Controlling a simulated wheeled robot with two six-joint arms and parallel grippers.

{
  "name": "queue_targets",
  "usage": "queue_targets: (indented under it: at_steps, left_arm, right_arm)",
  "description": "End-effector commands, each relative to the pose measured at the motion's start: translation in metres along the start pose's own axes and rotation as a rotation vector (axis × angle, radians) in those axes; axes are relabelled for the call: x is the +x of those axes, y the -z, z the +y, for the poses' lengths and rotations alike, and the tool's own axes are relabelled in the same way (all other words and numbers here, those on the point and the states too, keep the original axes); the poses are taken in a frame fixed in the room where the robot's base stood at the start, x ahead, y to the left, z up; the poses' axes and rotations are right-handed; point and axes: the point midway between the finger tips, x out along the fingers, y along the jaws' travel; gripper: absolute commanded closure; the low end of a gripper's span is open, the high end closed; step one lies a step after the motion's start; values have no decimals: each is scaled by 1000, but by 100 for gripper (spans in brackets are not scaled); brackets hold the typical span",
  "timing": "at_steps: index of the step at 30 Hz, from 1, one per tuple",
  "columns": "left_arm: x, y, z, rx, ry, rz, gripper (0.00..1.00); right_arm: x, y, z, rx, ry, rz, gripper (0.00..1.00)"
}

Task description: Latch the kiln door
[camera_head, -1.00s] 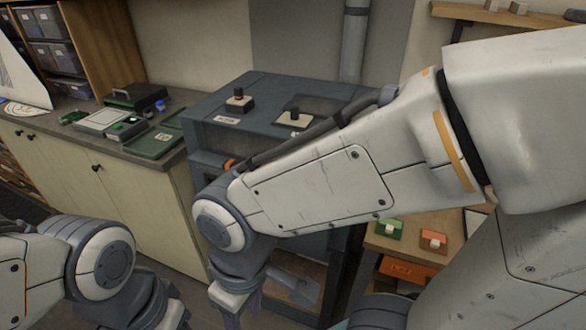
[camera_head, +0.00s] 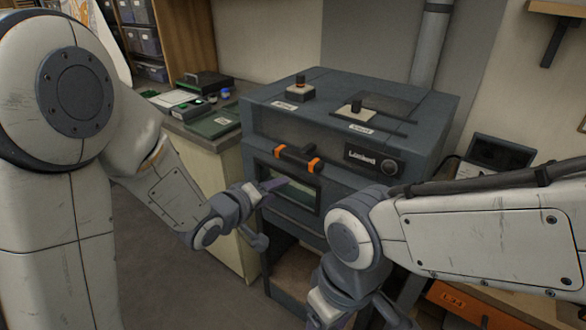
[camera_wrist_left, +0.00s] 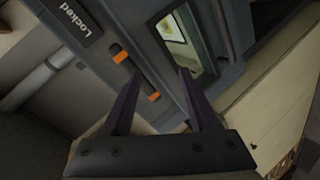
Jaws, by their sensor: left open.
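The kiln (camera_head: 262,125) is a dark blue-grey box with a windowed front door. The door window (camera_head: 292,187) shows below a black handle with orange ends (camera_head: 297,158). The door looks flush with the front. My left gripper (camera_head: 275,185) is open before the door, just below the handle. In the left wrist view its fingers (camera_wrist_left: 160,76) overlap the handle and window area; contact is unclear. My right gripper (camera_head: 345,310) is partly cut off low in the head view.
Two small control blocks (camera_head: 300,90) (camera_head: 355,108) sit on the kiln top. A worktop with a green tray (camera_head: 214,124) stands to the left. A dark device (camera_head: 497,152) and an orange box (camera_head: 458,300) are to the right. Open floor lies front left.

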Motion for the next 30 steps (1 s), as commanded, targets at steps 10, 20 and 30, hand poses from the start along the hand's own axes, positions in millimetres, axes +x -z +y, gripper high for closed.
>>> queue_targets:
  at_steps: [10,20,30]
  left_arm:
    - [-3,25,-2,-441,-382,3,40]
    - [30,30,19,-472,-414,-8,40]
    - [81,35,39,-470,-413,-4,40]
  right_arm:
    - [25,-1,2,0,0,0,35]
    - [14,-1,1,0,0,0,35]
    - [1,0,0,0,0,0,35]
